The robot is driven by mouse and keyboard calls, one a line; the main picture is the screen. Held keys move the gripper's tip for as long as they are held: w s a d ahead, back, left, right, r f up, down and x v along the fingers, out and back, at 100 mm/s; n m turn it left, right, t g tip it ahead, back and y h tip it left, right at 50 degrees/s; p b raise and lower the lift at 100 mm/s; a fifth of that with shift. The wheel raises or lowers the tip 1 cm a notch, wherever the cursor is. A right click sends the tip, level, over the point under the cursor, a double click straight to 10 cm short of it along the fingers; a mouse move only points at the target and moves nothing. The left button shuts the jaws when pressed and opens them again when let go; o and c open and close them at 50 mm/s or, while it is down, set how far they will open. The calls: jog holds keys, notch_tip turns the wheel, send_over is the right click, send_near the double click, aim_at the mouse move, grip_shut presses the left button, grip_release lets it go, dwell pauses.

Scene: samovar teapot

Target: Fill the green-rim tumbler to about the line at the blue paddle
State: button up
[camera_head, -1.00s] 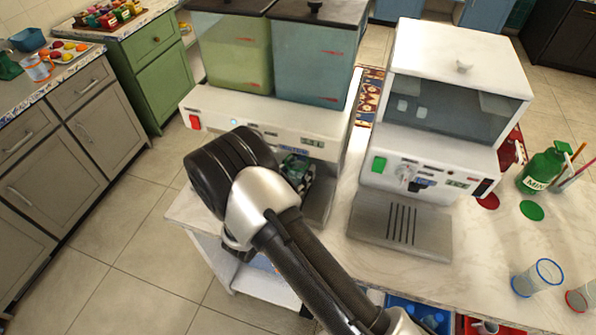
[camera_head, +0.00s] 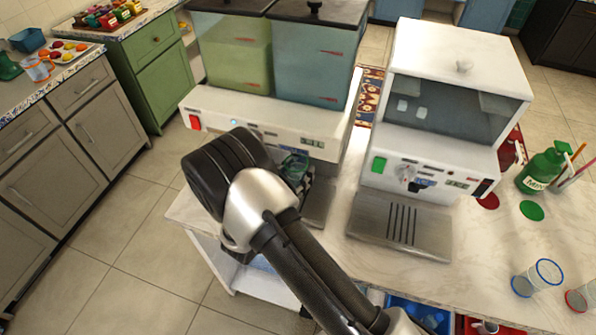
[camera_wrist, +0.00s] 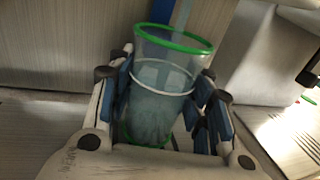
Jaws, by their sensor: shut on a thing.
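The clear tumbler with a green rim (camera_wrist: 172,40) stands roughly upright, slightly tilted in the wrist view, with a pale line around its upper body. My gripper (camera_wrist: 163,95) is shut on it, with blue-padded fingers on both sides. The tumbler's lower part looks grey-blue and cloudy; I cannot tell the liquid level for sure. A blue strip (camera_wrist: 181,13), perhaps the blue paddle, shows just behind the rim. In the head view the tumbler (camera_head: 293,165) is at the front of the two-tank dispenser (camera_head: 250,125), below the blue tank (camera_head: 312,65), partly hidden by my wrist.
A white machine (camera_head: 430,165) with a drip tray (camera_head: 400,226) stands to the right. A blue-rim tumbler (camera_head: 537,278), a red-rim tumbler (camera_head: 582,297) and a green bottle (camera_head: 541,170) stand further right. The counter between them is mostly clear.

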aim_at(295, 182)
jog(key=shift+s+d+v, duration=0.1)
jog(key=shift+d+v, duration=0.05)
jog(key=shift+v, duration=0.6)
jog(key=shift+s+d+v, duration=0.1)
jog(key=shift+d+v, duration=0.05)
jog(key=shift+v, duration=0.55)
jog(key=shift+s+d+v, duration=0.1)
jog(key=shift+d+v, duration=0.05)
jog(key=shift+v, duration=0.6)
jog(key=v, duration=0.3)
jog(key=d+v, duration=0.1)
jog(key=v, duration=0.2)
jog(key=s+v, duration=0.1)
jog(key=v, duration=0.2)
jog(key=shift+s+d+p, duration=0.25)
jog(key=shift+s+p, duration=0.05)
jog(key=shift+p, duration=0.05)
jog(key=shift+s, duration=0.15)
